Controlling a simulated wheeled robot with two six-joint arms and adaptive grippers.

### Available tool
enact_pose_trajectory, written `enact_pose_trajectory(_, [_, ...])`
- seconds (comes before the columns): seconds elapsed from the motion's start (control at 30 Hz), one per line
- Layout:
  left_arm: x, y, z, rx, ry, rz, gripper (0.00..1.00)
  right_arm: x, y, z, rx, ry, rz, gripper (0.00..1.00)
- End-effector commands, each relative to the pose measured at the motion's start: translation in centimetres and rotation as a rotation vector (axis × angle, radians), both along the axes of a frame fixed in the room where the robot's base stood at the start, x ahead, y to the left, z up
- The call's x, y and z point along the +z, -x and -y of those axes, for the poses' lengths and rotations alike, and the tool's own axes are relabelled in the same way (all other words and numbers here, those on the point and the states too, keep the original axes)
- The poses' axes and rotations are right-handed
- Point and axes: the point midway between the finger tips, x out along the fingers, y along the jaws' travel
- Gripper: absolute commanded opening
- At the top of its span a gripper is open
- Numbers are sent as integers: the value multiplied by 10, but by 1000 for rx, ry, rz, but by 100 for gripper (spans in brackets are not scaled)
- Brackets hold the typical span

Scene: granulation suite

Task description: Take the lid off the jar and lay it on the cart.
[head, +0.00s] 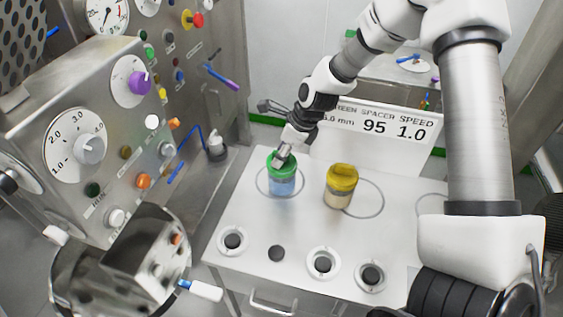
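A jar with blue contents (282,187) stands upright on the white cart (300,222), inside a thin drawn ring. Its green lid (271,159) is on top of it. A second jar with pale contents (338,199) stands to its right, with a yellow lid (342,174) on it. My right gripper (283,158) comes down from above onto the green lid, its tips at or against the lid's top. The fingers are small and partly hidden, so I cannot tell whether they are closed on it.
A sign board (375,128) stands at the cart's back edge. Several round fittings (323,263) line the cart's front. A control panel (95,150) with knobs stands at left. Bare cart top lies in front of the jars and right of the yellow-lidded one.

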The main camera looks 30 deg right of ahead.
Motion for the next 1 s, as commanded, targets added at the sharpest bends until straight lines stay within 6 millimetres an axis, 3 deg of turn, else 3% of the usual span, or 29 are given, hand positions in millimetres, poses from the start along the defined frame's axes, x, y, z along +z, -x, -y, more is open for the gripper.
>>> enact_pose_trajectory(0.03, [0, 0, 0, 0, 0, 0, 40, 0, 0, 0, -1, 0, -2, 43])
enact_pose_trajectory(0.1, [0, 0, 0, 0, 0, 0, 40, 0, 1, 0, -1, 0, -2, 18])
enact_pose_trajectory(0.17, [0, 0, 0, 0, 0, 0, 40, 0, 0, 0, -1, 0, -2, 0])
enact_pose_trajectory(0.57, [1, 0, 0, 0, 0, 0, 40, 1, 0, 0, -1, -1, -1, 0])
enact_pose_trajectory(0.77, [4, 0, 0, 0, 0, 0, 40, 16, 0, 0, 1, 0, 0, 0])
enact_pose_trajectory(0.93, [6, 0, 0, 0, 0, 0, 40, 39, 0, 0, 0, -1, 2, 0])
enact_pose_trajectory(1.0, [6, 0, 0, 0, 0, 0, 40, 37, 14, -8, 2, -1, -3, 0])
